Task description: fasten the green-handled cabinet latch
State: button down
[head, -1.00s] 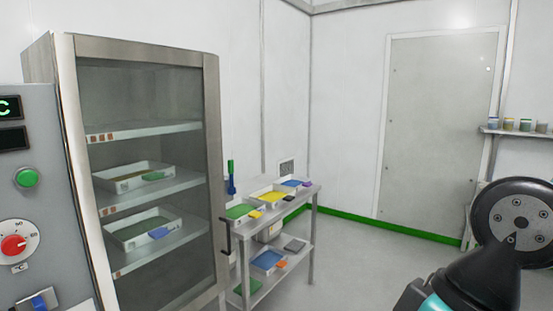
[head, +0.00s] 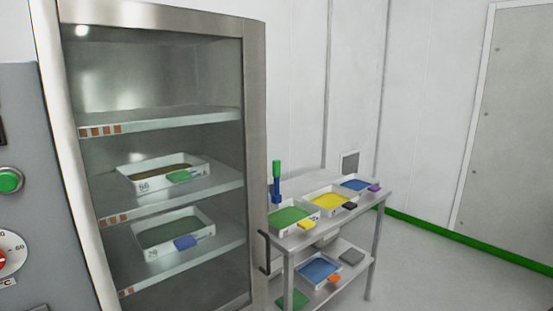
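The steel cabinet (head: 255,120) with a glass front stands at the left centre in the head view. A dark bar handle (head: 264,252) is low on its right edge. The door looks closed, but I cannot tell whether it is fully shut. An upright piece with a green top (head: 276,169) and a blue lower part (head: 276,190) shows just right of the cabinet. I cannot tell whether it is the latch or stands on the table behind. My gripper is not in view.
Trays with green (head: 168,177) labels or scoops sit on the cabinet shelves. A steel table (head: 376,215) with several trays stands close to the cabinet's right. A control panel (head: 20,130) is at the far left. Floor (head: 430,265) is clear at right.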

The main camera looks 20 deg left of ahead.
aim_at(275, 198)
jog(key=u, duration=0.5)
jog(key=i, duration=0.6)
jog(key=u, duration=0.6)
